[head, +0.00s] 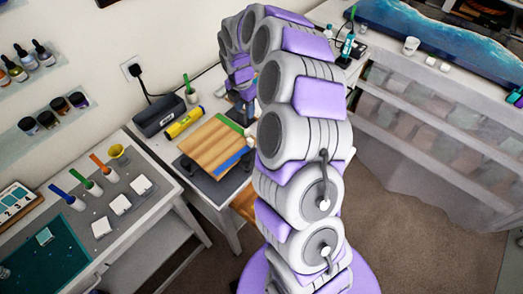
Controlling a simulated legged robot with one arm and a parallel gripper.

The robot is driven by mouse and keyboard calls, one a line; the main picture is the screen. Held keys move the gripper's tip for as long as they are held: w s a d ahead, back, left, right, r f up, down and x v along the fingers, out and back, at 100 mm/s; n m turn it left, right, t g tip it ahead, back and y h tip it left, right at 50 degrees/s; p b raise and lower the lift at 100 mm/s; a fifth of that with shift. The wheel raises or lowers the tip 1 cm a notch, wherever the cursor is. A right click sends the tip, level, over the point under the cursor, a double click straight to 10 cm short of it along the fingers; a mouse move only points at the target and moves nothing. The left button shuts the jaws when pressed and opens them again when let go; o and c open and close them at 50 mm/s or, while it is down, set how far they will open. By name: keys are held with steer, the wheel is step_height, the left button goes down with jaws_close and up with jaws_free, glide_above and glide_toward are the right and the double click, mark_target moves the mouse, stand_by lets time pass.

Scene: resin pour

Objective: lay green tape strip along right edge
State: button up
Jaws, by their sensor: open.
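A wooden board (208,146) lies on a dark mat (205,184) on the white table. A green strip (230,123) lies along the board's upper right edge, its far end close to my arm. A blue strip (231,161) lies along the board's lower right edge. My arm curls over and down behind the board's right corner. My gripper (243,113) is small and dark there, open, close to the green strip's right end. My own arm links hide part of it. I cannot tell whether it touches the strip.
A yellow level (184,122), a dark case (160,115) and a green-handled tool in a cup (191,90) stand behind the board. A blue resin table (440,42) is at the right.

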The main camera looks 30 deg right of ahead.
steer(key=s+a+r+m, duration=0.5)
steer(key=s, duration=0.3)
steer(key=s+a+r+m, duration=0.4)
steer(key=s+r, duration=0.2)
steer(key=s, duration=0.3)
steer(key=s+a+m+g, duration=0.2)
steer(key=s+m, duration=1.1)
steer(key=s, duration=0.9)
steer(key=shift+s+r+y, duration=0.25)
steer(key=shift+s+y, duration=0.05)
steer(key=shift+s, duration=0.1)
steer(key=shift+f, duration=0.15)
